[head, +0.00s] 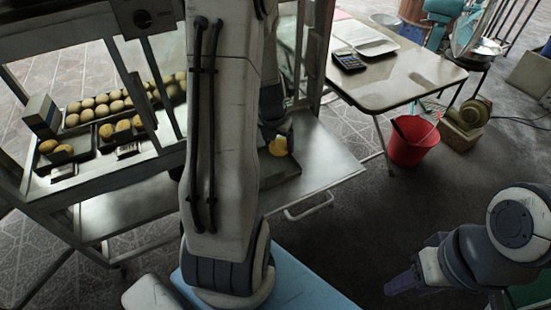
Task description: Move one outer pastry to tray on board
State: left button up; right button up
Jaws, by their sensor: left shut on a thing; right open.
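A yellow-brown pastry (278,146) shows just right of my large arm link in the middle of the head view. My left gripper (277,133) is shut on it, mostly hidden behind that link. A dark tray (286,172) shows partly below the pastry, on the pale metal board (325,160) at the cart's right end. I cannot tell whether the pastry touches the tray. Other pastries (62,150) lie in dark trays (78,158) inside the glass-sided cart. My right gripper (398,284) is low at the right, open and empty, away from the cart.
The cart's frame and posts (145,100) stand around the display trays. A folding table (400,82) with a calculator (348,62) stands behind the board. A red bucket (412,142) is on the floor.

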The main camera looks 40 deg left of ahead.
aim_at(275, 158)
pick_arm(q)
jog(key=shift+w+a+f+b, duration=0.15)
jog(key=shift+w+a+f, duration=0.1)
jog(key=shift+a+f, duration=0.3)
jog(key=shift+w+a+f+b, duration=0.15)
jog(key=shift+w+a+f, duration=0.15)
jog(key=shift+a, duration=0.3)
notch_tip(275, 158, down, 4)
jog(key=b, duration=0.3)
jog(key=shift+r, duration=0.15)
jog(key=o, duration=1.1)
jog(key=shift+f, duration=0.2)
jog(key=shift+r, duration=0.1)
